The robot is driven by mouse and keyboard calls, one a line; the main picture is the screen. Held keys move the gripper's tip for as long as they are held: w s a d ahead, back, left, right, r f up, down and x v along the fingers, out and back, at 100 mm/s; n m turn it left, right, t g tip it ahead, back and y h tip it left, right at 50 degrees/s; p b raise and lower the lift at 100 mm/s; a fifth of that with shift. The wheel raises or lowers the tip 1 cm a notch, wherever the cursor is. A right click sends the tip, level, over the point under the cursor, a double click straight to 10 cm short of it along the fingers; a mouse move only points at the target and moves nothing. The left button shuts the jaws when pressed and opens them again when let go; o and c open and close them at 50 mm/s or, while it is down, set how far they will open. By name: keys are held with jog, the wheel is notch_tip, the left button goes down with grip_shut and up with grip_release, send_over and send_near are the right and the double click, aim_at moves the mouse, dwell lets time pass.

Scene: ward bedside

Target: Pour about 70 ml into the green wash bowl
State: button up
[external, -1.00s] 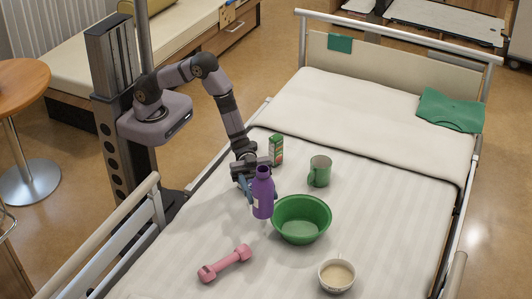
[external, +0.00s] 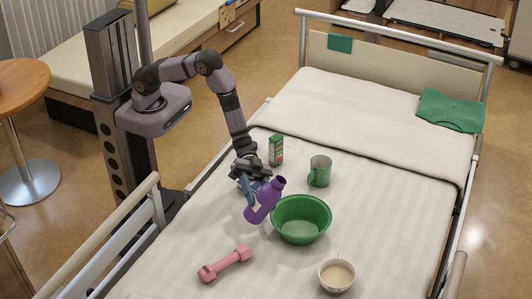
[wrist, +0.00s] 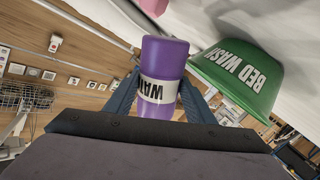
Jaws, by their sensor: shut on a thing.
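A purple bottle (external: 264,202) with a white label is held in my gripper (external: 249,190), tilted with its mouth up and toward the green wash bowl (external: 301,222). My gripper is shut on the bottle; in the wrist view the two blue fingers (wrist: 155,98) lie on either side of the bottle (wrist: 164,62). The bottle's mouth is near the bowl's left rim. The bowl stands upright on the bed, and its "BED WASH" lettering shows in the wrist view (wrist: 235,75). No stream of liquid is visible, and the inside of the bottle is hidden.
A green mug (external: 320,171) and a small green carton (external: 276,150) stand behind the bowl. A pink dumbbell (external: 225,264) lies at the front left. A white bowl of beige food (external: 337,275) with a spoon is at the front right.

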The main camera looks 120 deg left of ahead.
jog(key=shift+w+r+n+p, duration=0.1)
jog(key=shift+r+n+p, duration=0.3)
jog(key=shift+n, duration=0.2)
jog(key=p, duration=0.1)
jog(key=r+n+g+p, duration=0.1)
jog(key=shift+s+d+r+n+p, duration=0.1)
jog(key=shift+s+r+n+p, duration=0.1)
jog(key=shift+n+p, duration=0.15)
jog(key=shift+s+f+b, duration=0.2)
jog(key=shift+f+b, duration=0.2)
jog(key=shift+f, duration=0.3)
jog(key=shift+s+d+f+n+g, duration=0.2)
jog(key=shift+f+n+g, duration=0.1)
jog(key=shift+f+n, duration=0.35)
jog(key=shift+r+n, duration=0.15)
jog(key=shift+n, duration=0.15)
jog(key=shift+s+d+f+n+g, duration=0.15)
jog(key=shift+s+f+n+g, duration=0.3)
jog(key=shift+n, duration=0.45)
jog(key=shift+w+r+n+g+p, duration=0.35)
jog(key=shift+r+p, duration=0.3)
jog(key=shift+p, duration=0.45)
jog(key=shift+w+a+r+n+p, duration=0.3)
jog(key=shift+w+a+n+p, duration=0.05)
jog(key=shift+w+n+p, duration=0.1)
